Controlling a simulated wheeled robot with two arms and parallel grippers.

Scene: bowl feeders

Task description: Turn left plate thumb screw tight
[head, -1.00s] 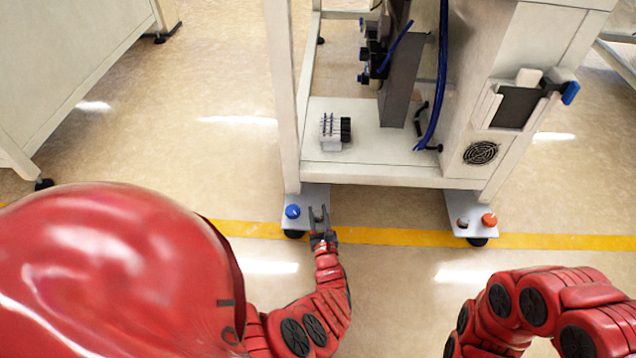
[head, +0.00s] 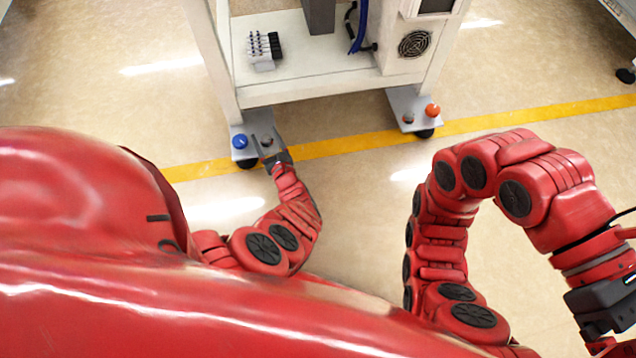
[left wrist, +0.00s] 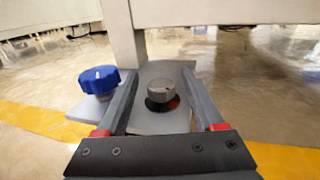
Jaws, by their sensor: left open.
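The left plate (head: 240,127) sticks out at the foot of the machine's left leg. It carries a blue knob (head: 239,141) and a small grey thumb screw (head: 267,141). In the left wrist view the thumb screw (left wrist: 162,91) is a round grey knurled head above a dark round opening in the plate (left wrist: 160,122). My left gripper (head: 264,145) is open, with one finger on each side of the screw and a gap on both sides. The blue knob (left wrist: 100,79) is outside the left finger. My right gripper (head: 602,318) is partly in view at the lower right, away from the plates.
The right plate (head: 420,98) has an orange knob (head: 432,110) and a grey screw (head: 408,118). The machine's frame (head: 320,86) rises just behind the plates. A yellow floor line (head: 350,143) runs below them. The floor in front is clear.

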